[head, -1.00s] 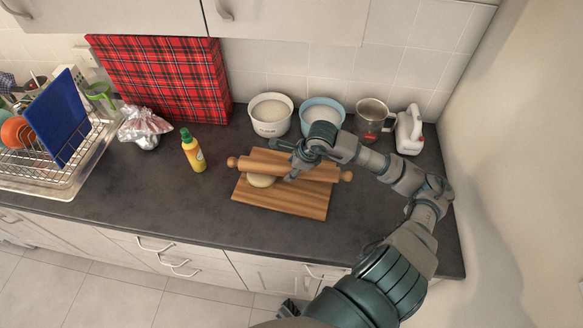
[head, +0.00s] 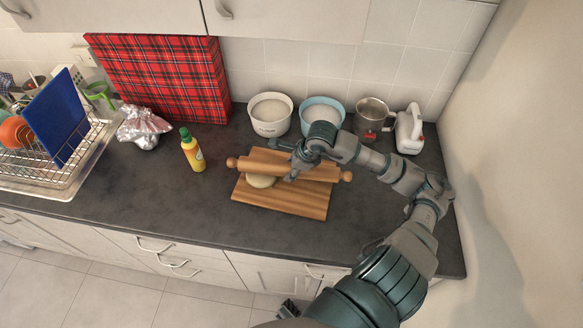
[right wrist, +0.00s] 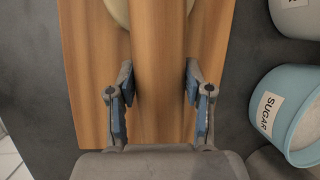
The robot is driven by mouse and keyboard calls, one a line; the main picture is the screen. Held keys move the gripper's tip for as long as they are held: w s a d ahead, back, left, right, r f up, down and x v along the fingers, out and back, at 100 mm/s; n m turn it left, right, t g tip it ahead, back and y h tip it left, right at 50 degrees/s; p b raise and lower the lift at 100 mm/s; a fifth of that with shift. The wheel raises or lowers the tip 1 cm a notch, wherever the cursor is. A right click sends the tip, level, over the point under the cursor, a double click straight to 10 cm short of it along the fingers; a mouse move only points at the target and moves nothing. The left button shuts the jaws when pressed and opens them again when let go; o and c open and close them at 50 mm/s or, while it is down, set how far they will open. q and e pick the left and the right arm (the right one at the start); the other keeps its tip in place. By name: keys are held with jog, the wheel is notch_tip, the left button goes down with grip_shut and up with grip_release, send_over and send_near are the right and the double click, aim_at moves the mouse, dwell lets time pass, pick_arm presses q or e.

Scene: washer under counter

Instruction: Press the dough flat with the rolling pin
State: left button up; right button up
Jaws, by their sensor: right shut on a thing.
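The wooden rolling pin (head: 258,162) lies across the cutting board (head: 290,203), with its handles sticking out left and right. My right gripper (head: 286,162) is shut around the pin's middle, one finger on each side; the right wrist view shows the pin (right wrist: 158,45) between both fingers (right wrist: 159,80). The pale round dough (head: 261,182) is on the board under the left half of the pin, partly hidden by it. A slice of the dough (right wrist: 117,11) shows at the top of the right wrist view. Whether the pin touches it is hard to tell.
Behind the board stand a white bowl (head: 271,128), a blue sugar bowl (head: 311,108), a metal cup (head: 372,112) and a white mixer (head: 409,130). A yellow bottle (head: 194,155) stands to the left.

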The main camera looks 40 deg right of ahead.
aim_at(287, 163)
jog(key=shift+f+b, duration=0.6)
jog(key=shift+b, duration=0.35)
dwell(2.0)
jog(key=shift+r+p, duration=1.65)
jog(key=shift+r, duration=1.45)
jog(key=shift+f, duration=0.1)
